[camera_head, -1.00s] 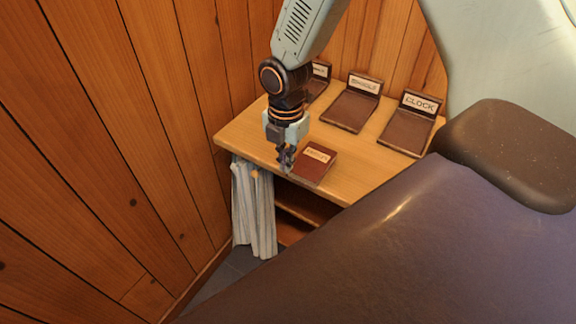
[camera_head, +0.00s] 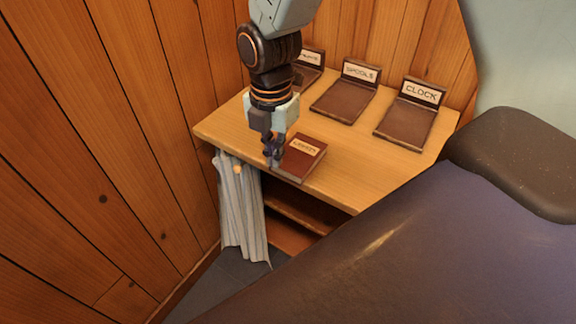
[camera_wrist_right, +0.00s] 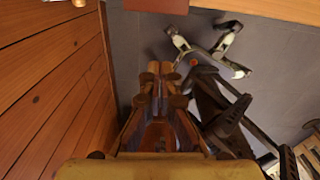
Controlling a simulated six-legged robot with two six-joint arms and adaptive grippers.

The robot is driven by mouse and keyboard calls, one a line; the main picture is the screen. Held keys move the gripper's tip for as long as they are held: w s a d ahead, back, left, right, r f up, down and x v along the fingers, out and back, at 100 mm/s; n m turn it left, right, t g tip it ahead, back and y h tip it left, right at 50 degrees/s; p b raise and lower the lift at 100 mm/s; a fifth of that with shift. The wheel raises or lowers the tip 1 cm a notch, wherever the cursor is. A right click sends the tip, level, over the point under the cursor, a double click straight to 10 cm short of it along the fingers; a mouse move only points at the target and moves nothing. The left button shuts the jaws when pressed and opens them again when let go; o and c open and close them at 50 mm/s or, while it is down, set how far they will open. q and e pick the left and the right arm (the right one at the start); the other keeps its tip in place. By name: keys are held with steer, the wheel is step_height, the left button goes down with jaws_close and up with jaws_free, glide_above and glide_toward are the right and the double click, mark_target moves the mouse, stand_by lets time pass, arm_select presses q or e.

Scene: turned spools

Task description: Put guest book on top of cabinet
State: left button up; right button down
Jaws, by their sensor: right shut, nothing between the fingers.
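A dark red book (camera_head: 302,160) with a pale label, which I take as the guest book, lies flat on the wooden cabinet top (camera_head: 345,185), near its front edge. The label's lettering is hard to read. My right gripper (camera_head: 273,155) is shut and empty at the book's left side; I cannot tell whether it touches. The right wrist view shows the closed fingers (camera_wrist_right: 160,70) and a red edge, likely the book (camera_wrist_right: 155,5), at the top. My left gripper is not in view.
Brown stands labelled SPOOLS (camera_head: 345,100) and CLOCK (camera_head: 405,122) stand along the back, with another partly hidden behind my arm. A pale curtain (camera_head: 240,205) hangs at the open front by the shelves. Plank walls (camera_head: 110,130) close in the left. A dark padded surface (camera_head: 390,255) fills the lower right.

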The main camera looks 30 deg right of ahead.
mark_target(283, 174)
steer(key=shift+w+d+f+b, duration=0.3)
steer(key=shift+d+f+b, duration=0.25)
steer(key=shift+f, duration=1.1)
steer(key=shift+w+d+f+b, duration=0.25)
steer(key=shift+d+f+b, duration=0.25)
steer(key=shift+f, duration=1.1)
steer(key=shift+w+d+f+b, duration=0.3)
steer(key=shift+d+f+b, duration=0.2)
steer(key=shift+f, duration=1.15)
steer(key=shift+a, duration=0.1)
steer(key=shift+a+r, duration=0.1)
steer(key=shift+r, duration=0.05)
